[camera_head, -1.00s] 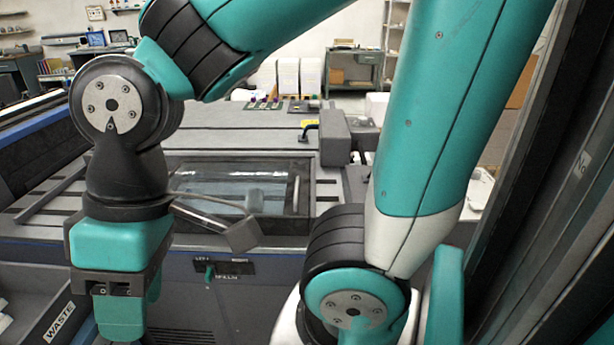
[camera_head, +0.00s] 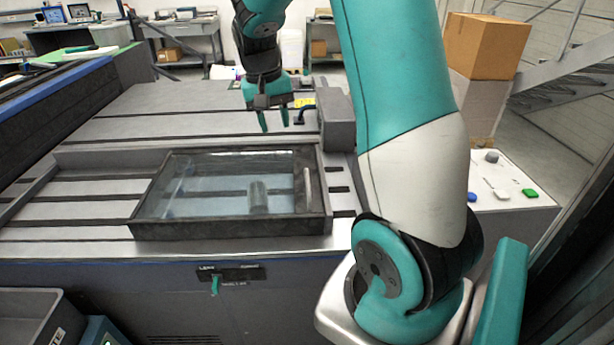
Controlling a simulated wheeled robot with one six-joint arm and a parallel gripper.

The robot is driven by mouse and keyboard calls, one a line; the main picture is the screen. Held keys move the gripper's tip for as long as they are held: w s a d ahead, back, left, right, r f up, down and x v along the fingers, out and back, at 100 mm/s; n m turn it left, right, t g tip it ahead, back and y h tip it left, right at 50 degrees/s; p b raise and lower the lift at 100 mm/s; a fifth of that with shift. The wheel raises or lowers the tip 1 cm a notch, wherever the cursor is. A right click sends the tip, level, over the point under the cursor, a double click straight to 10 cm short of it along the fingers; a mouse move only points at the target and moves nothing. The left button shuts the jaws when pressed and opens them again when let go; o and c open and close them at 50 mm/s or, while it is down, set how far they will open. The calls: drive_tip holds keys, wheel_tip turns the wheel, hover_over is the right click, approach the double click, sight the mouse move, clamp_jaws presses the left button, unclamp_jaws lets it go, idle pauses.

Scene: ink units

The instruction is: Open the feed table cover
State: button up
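The feed table cover (camera_head: 225,186) is a clear pane in a dark frame, lying flat over the machine's slotted grey table. A light, narrow bar (camera_head: 307,187) runs along its right side. Dim shapes show through the pane. My gripper (camera_head: 275,120) hangs fingers-down beyond the cover's far edge, apart from it in the picture. Its teal fingers are spread with a gap between them, and I see nothing held. Its height above the table is hard to tell.
A grey block (camera_head: 337,122) stands right of my gripper, with a yellow part (camera_head: 303,102) beside it. A green switch (camera_head: 215,285) is on the front panel. A cardboard box (camera_head: 485,46) and a white table (camera_head: 510,190) are on the right.

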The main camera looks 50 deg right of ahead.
drive_tip(key=m, duration=0.2)
approach(307, 181)
drive_tip(key=shift+g, duration=0.3)
drive_tip(key=f, duration=0.2)
drive_tip(key=f+p, duration=0.1)
drive_tip(key=f, duration=0.2)
drive_tip(key=d+f, duration=0.1)
drive_tip(key=f, duration=0.2)
drive_tip(key=shift+s+f+p, duration=0.25)
drive_tip(key=shift+s+p, duration=0.05)
drive_tip(key=shift+s, duration=0.05)
clamp_jaws()
